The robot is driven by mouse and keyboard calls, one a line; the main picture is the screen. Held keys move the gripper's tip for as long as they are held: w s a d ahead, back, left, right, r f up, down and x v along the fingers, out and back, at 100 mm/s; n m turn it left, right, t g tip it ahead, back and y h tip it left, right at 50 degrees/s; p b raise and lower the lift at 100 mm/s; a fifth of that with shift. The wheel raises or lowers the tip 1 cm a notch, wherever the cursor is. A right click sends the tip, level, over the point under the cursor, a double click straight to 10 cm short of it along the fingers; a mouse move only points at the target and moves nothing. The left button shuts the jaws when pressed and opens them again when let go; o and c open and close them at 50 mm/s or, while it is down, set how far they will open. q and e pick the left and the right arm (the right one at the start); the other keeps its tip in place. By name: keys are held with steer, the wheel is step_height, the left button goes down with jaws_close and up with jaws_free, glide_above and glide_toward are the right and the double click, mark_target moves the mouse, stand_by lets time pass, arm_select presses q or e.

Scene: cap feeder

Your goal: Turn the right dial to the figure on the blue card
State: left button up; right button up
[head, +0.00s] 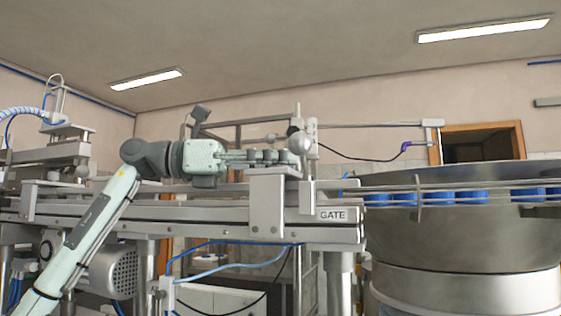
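My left arm comes in from the lower left, and its gripper (280,157) points right along the top of the conveyor rail. The fingers are seen side-on against grey metal parts, so I cannot tell whether they are open or shut. A round grey knob (299,143) is close to the fingertips; I cannot tell if they touch. No dial and no blue card can be made out in the head view. My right gripper is not in view.
A rail block with a GATE label (332,215) lies under the gripper. A large metal feeder bowl (450,240) stands at the right, with blue caps (470,197) along its rail. Machinery (45,155) fills the left. A thin rod with a cable (370,125) runs above the rail.

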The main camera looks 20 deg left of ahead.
arm_select(q)
steer(key=v, duration=0.7)
steer(key=shift+a, duration=0.25)
steer(key=shift+s+f, duration=0.1)
